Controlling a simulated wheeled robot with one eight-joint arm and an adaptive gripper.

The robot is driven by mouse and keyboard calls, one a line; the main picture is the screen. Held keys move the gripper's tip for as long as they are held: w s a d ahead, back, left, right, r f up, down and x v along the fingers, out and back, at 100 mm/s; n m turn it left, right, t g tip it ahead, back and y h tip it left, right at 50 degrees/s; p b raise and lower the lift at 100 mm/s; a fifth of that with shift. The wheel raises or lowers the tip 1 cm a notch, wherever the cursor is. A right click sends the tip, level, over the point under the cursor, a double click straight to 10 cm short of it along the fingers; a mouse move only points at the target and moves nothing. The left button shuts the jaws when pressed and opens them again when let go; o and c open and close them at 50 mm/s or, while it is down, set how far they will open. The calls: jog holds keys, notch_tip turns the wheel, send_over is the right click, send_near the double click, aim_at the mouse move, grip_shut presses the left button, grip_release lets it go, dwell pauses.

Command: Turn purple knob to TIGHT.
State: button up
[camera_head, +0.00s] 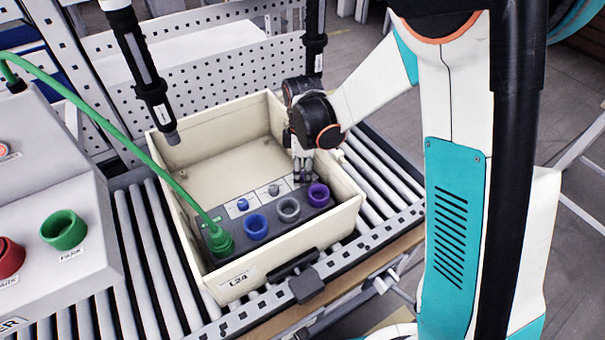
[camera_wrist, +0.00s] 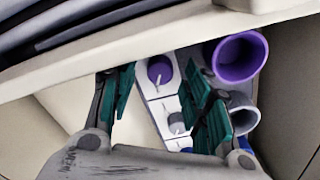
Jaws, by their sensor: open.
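The purple knob (camera_wrist: 160,69) is a small round knob with a white pointer, on a white plate in the wrist view. Its pointer shows toward the lower part of the picture; I cannot read a TIGHT mark. My gripper (camera_wrist: 158,82) is open, with one teal finger pad on each side of the knob in that picture. I cannot tell whether either pad touches it. In the head view my gripper (camera_head: 303,172) reaches down into the cream crate (camera_head: 345,214), over the back right of the dark panel, and hides the purple knob there.
Beside the knobs are a purple socket (camera_head: 318,194), a grey socket (camera_head: 288,209) and a blue socket (camera_head: 256,226). A grey knob (camera_head: 273,190) and a blue knob (camera_head: 243,204) sit left of my gripper. A green plug (camera_head: 218,239) with cable stands at the panel's left. Crate walls are close.

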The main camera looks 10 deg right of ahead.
jog(key=shift+f, duration=0.35)
jog(key=shift+c, duration=0.6)
grip_shut()
